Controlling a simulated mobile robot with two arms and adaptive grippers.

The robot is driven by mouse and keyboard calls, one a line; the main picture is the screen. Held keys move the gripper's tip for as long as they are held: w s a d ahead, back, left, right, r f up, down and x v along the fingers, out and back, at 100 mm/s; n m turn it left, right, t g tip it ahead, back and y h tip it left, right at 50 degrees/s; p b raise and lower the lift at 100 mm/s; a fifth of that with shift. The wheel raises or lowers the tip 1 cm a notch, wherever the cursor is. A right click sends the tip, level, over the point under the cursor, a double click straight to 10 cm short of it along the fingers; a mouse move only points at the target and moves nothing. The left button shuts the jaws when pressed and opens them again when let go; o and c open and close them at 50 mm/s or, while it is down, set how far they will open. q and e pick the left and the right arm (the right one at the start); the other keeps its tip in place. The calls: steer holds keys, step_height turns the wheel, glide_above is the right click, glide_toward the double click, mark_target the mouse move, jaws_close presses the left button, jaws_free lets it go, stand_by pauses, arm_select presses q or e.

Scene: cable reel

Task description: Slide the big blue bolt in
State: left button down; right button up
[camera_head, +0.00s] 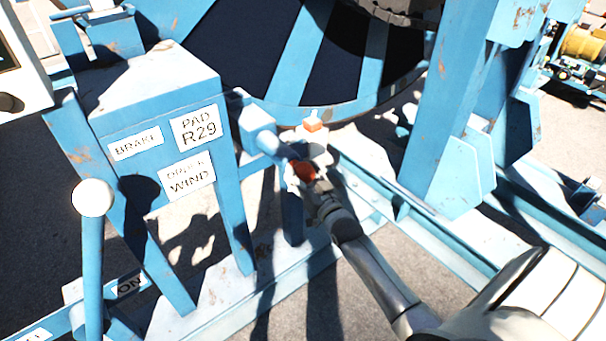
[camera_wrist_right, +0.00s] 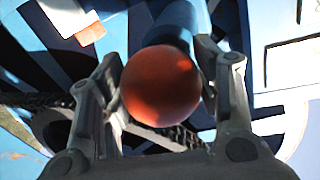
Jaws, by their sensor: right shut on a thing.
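The big blue bolt (camera_head: 272,144) is a thick blue bar at the right side of the label box, with a red-orange ball knob (camera_head: 303,171) on its near end. My right gripper (camera_head: 306,174) is at that knob, its fingers on either side. In the right wrist view the knob (camera_wrist_right: 160,85) sits between the fingers of my right gripper (camera_wrist_right: 161,100), shut on it, with the blue shaft (camera_wrist_right: 170,25) running away behind it. The hole or seat around the bolt's far end cannot be made out. My left gripper is not in view.
The blue label box (camera_head: 155,85) reads BRAKE, PAD R29 and WIND. A white-knobbed lever (camera_head: 92,198) stands at the left. An orange-tipped block (camera_head: 313,125) is just above my right gripper. The big reel (camera_head: 300,50) and a blue post (camera_head: 450,120) are behind.

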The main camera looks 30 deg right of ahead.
mark_target(280, 154)
steer(key=c, duration=0.5)
steer(key=w+b, duration=0.1)
steer(key=w, duration=0.2)
steer(key=w+b, duration=0.2)
steer(key=w, duration=0.1)
steer(key=w+b, duration=0.1)
steer(key=w, duration=0.2)
steer(key=shift+w+a+f+b, duration=0.15)
steer(key=shift+w+a+b, duration=0.2)
steer(key=shift+w+a, duration=0.05)
steer(key=shift+w, duration=0.45)
steer(key=shift+r, duration=0.3)
steer(key=o, duration=1.4)
steer(key=shift+w+f, duration=0.2)
steer(key=shift+s, duration=0.15)
